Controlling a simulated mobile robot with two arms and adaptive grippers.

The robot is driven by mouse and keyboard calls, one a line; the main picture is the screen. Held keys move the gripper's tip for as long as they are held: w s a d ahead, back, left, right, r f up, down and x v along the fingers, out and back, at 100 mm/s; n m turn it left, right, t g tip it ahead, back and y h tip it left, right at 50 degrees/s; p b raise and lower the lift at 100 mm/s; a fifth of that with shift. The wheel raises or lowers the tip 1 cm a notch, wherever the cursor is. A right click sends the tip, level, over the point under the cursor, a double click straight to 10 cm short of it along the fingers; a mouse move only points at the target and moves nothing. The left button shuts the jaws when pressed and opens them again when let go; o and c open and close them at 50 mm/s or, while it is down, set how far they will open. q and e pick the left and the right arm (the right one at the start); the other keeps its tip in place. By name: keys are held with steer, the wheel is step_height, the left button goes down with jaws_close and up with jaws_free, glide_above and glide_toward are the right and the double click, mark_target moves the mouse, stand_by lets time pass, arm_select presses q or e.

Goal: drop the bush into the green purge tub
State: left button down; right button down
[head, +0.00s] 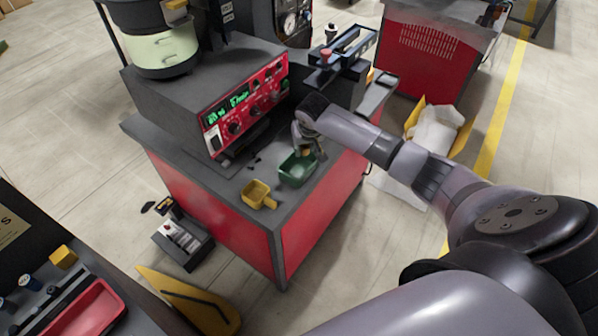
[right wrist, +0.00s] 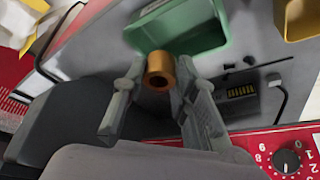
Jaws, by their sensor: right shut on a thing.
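The bush is a small brass-coloured hollow cylinder (right wrist: 159,72), seen in the right wrist view between the fingertips of my right gripper (right wrist: 158,78). In the head view my right gripper (head: 306,146) points down over the bench, just above and behind the green purge tub. The green tub (head: 297,171) stands near the bench's front right edge. In the right wrist view the green tub (right wrist: 205,40) lies just beyond the fingertips, and the bush overlaps its rim in the picture. I cannot tell the height between them. My left gripper is out of view.
A yellow tub (head: 258,196) stands left of the green tub on the grey bench (head: 232,178). The red control panel (head: 245,105) rises behind them. Small dark bits (head: 254,161) lie near it. A yellow bin with a white bag (head: 437,128) stands on the floor to the right.

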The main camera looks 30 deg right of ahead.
steer(key=shift+w, duration=0.1)
steer(key=c, duration=1.2)
jaws_free()
steer(key=shift+c, duration=0.2)
steer(key=shift+o, duration=0.2)
steer(key=v, duration=1.2)
